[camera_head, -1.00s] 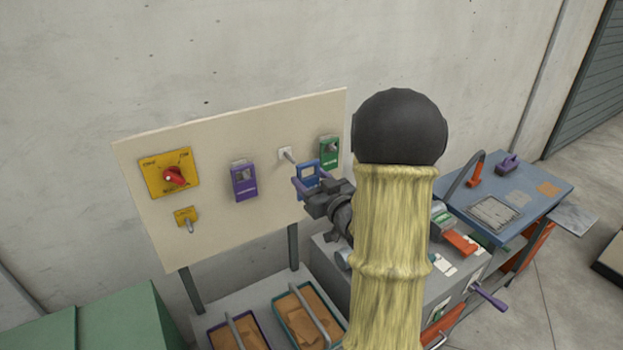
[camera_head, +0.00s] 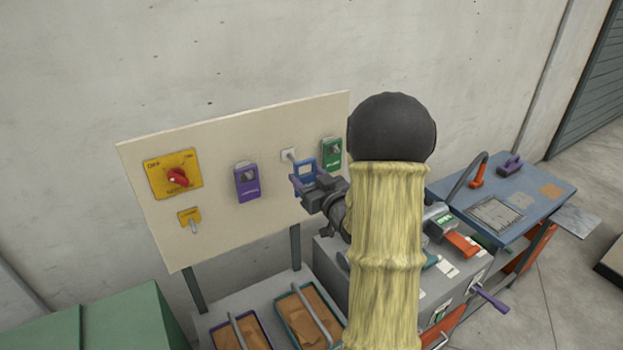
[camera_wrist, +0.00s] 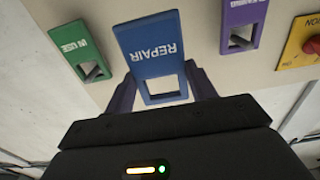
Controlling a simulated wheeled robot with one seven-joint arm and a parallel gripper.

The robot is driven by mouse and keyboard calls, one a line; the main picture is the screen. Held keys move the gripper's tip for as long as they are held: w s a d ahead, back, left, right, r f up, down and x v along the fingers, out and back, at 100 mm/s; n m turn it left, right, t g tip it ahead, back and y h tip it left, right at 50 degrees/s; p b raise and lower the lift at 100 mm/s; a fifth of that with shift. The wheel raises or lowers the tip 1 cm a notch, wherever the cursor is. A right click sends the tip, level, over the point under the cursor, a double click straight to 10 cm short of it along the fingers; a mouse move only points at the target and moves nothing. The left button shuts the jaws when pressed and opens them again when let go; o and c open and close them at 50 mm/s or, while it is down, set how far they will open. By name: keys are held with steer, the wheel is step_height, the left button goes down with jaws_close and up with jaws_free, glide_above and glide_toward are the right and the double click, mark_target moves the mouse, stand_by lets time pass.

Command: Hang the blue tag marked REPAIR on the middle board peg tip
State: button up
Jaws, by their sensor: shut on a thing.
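The blue tag (camera_head: 305,168) has a square window. In the wrist view it reads REPAIR (camera_wrist: 148,50), upside down, and stands in front of the board. My gripper (camera_head: 303,184) is shut on it, with purple fingers at both sides of the window in the wrist view (camera_wrist: 164,92). The middle peg (camera_head: 289,154), on a white plate, shows just up and left of the tag in the head view. In the wrist view the peg is hidden. I cannot tell whether tag and peg touch.
A purple tag (camera_head: 247,183) hangs left of the middle peg and a green IN USE tag (camera_head: 331,153) hangs right. A yellow switch with a red knob (camera_head: 177,178) is on the board's left. Trays (camera_head: 310,315) stand below. My arm covers part of the grey machine.

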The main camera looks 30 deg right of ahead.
steer(key=shift+w+a+f+p, duration=0.1)
steer(key=shift+w+p, duration=0.45)
steer(key=shift+w, duration=0.85)
steer(key=shift+w+a+f+p, duration=0.1)
steer(key=shift+w+p, duration=0.4)
steer(key=shift+w, duration=0.9)
steer(key=shift+w+f+b, duration=0.55)
steer(key=shift+w+b, duration=0.2)
steer(key=shift+b, duration=0.3)
steer(key=o, duration=1.1)
steer(key=shift+c, duration=0.2)
steer(key=shift+d, duration=0.1)
steer(key=shift+s+f+b, duration=0.1)
steer(key=shift+s+b, duration=0.2)
steer(key=shift+s, duration=0.2)
steer(key=s+b, duration=0.6)
steer(key=s, duration=1)
steer(key=shift+s+d, duration=0.2)
steer(key=shift+d, duration=0.05)
